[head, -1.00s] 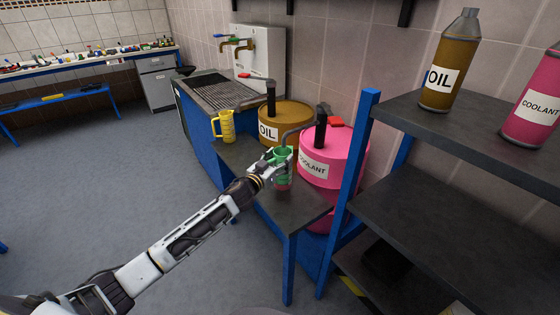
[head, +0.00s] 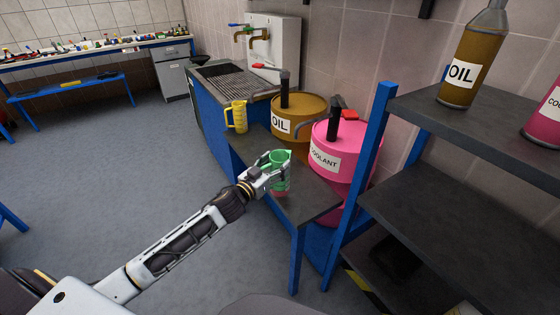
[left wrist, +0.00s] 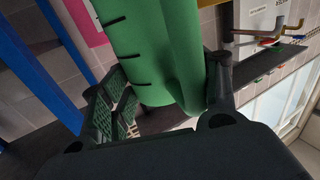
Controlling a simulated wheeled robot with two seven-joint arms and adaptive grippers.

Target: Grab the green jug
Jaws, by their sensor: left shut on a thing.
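The green jug (head: 281,174) is at the low dark shelf (head: 306,203), in front of the pink coolant drum. My left gripper (head: 270,168) is shut on the jug. In the left wrist view the green jug (left wrist: 155,45) fills the upper middle, with its dark measuring marks showing. The left gripper's fingers (left wrist: 165,108) lie on both sides of it there. I cannot tell whether the jug's base touches the shelf. My right gripper is not in view.
The pink coolant drum (head: 335,165) and the brown oil drum (head: 300,118) stand behind the jug. A yellow jug (head: 237,117) stands to the left. A blue-framed rack (head: 371,150) with bottles is on the right. Grey floor (head: 110,185) is open at the left.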

